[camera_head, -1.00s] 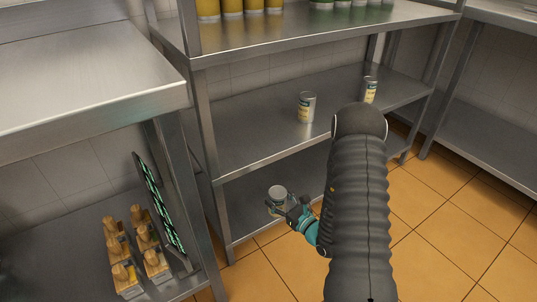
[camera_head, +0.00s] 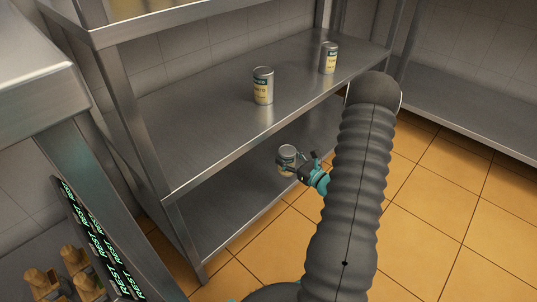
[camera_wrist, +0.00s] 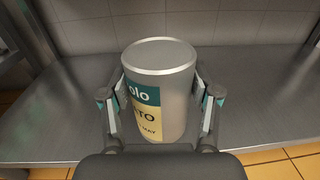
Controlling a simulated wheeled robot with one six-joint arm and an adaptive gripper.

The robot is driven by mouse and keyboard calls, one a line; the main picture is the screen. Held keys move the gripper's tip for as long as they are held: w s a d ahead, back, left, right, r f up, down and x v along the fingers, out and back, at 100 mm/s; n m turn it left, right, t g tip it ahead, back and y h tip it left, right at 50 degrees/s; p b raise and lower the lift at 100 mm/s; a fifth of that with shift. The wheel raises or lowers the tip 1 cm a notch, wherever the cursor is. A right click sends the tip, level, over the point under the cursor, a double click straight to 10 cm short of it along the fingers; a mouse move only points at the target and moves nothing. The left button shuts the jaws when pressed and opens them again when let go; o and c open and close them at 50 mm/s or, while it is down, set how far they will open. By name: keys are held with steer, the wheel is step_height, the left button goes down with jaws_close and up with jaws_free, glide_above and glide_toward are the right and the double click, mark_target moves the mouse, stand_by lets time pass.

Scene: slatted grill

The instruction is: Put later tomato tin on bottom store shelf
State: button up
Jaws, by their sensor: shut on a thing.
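My gripper (camera_head: 303,170) is shut on a tomato tin (camera_head: 287,158) at the bottom shelf (camera_head: 218,222) of the metal store rack. I cannot tell whether the tin's base touches the shelf. Two more tins stand on the middle shelf (camera_head: 200,125): one near its middle (camera_head: 263,86) and one toward the right (camera_head: 328,58).
A steel table (camera_head: 35,75) stands at the left, with wooden-handled items (camera_head: 75,262) and a dark panel with green "REST" lettering (camera_head: 98,240) below it. Another low shelf (camera_head: 460,95) is at the right. The bottom shelf around the held tin looks clear.

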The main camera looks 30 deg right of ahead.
steer(key=shift+w+a+f+b, duration=0.35)
steer(key=shift+w+a+f, duration=0.3)
steer(key=shift+w+f, duration=1.05)
steer(key=shift+w+a+f+b, duration=0.4)
steer(key=shift+w+a+f, duration=0.2)
steer(key=shift+w+f, duration=1.05)
steer(key=shift+w+a+f+b, duration=0.35)
steer(key=shift+w+a+f, duration=0.3)
steer(key=shift+w+f, duration=1.05)
steer(key=shift+f, duration=0.1)
steer(key=o, duration=1.6)
steer(key=shift+s, duration=0.15)
steer(key=p+v, duration=0.1)
steer(key=v, duration=1)
steer(key=shift+s+d, duration=0.25)
steer(key=shift+s, duration=0.05)
